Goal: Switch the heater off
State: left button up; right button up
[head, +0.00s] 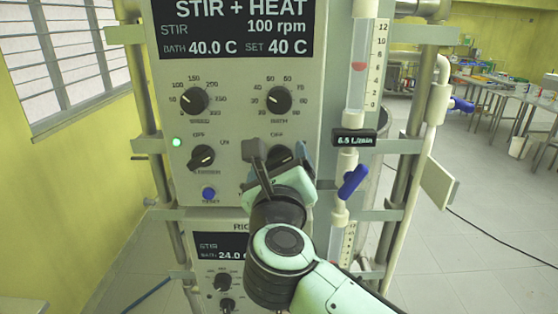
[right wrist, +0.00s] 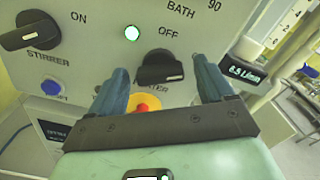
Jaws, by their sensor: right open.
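The heater knob (right wrist: 158,66) is a black knob on the grey control panel (head: 235,125), with a pale pointer mark towards its lower right in the right wrist view. My right gripper (head: 275,156) is open in front of the panel. In the right wrist view its fingers (right wrist: 160,75) stand either side of the knob, with gaps visible. In the head view the gripper covers part of the knob and its labels. My left gripper is not in view.
The stirrer knob (head: 202,158) and a blue button (head: 208,193) are left of the gripper. A red and yellow button (right wrist: 145,103) shows below the heater knob. A blue valve handle (head: 353,181) and a flow meter (head: 361,60) stand close on the right.

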jog(key=c, duration=1)
jog(key=shift+c, duration=0.2)
